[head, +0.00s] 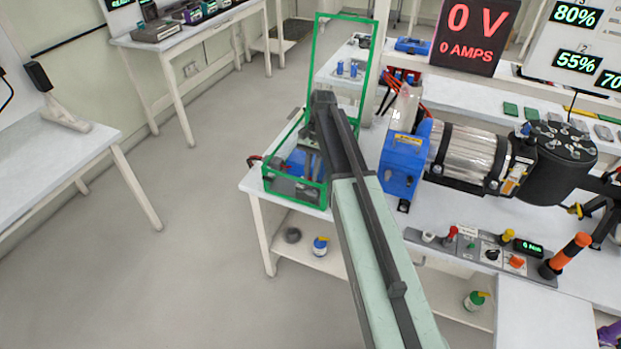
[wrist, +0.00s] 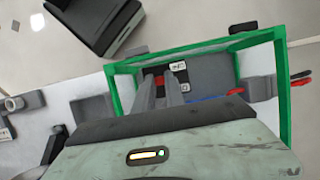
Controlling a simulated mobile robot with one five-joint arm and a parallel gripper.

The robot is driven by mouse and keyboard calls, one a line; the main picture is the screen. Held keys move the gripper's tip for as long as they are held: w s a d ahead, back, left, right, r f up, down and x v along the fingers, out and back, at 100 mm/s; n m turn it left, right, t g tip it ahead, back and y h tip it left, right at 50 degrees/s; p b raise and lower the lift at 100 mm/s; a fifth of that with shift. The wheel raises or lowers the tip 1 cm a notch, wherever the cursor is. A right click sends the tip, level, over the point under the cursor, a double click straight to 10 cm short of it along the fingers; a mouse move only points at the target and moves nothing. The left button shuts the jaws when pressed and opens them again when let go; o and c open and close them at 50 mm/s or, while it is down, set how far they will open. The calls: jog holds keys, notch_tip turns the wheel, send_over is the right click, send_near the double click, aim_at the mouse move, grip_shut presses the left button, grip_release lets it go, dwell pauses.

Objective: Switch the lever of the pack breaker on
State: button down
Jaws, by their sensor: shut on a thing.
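The pack breaker shows in the wrist view as a dark grey panel (wrist: 208,75) with a small red part and white labels, inside a green-framed enclosure (wrist: 282,100). My gripper (wrist: 165,85) reaches into this enclosure. Its two grey fingers are shut around a small part at the red spot, which seems to be the breaker lever; the fingers hide most of it, so its position cannot be told. In the head view, my gripper (head: 312,150) points down into the green-framed enclosure (head: 266,172) at the bench's left end, and my arm hides part of it.
The enclosure's tall green frame (head: 317,60) stands up behind my arm. A blue unit (head: 402,165) and a metal cylinder (head: 465,150) stand close to the right. A dark display (head: 475,32) reads 0 V and 0 AMPS. The floor to the left is clear.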

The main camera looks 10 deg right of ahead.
jog(key=shift+w+d+f+g+y+b, duration=0.15)
jog(key=shift+w+d+g+y+b, duration=0.2)
jog(key=shift+g+b, duration=0.3)
jog(key=c, duration=1.4)
grip_release()
jog(key=p+v, duration=0.7)
jog(key=shift+w+r, duration=0.2)
jog(key=shift+r, duration=0.15)
jog(key=shift+d, duration=0.15)
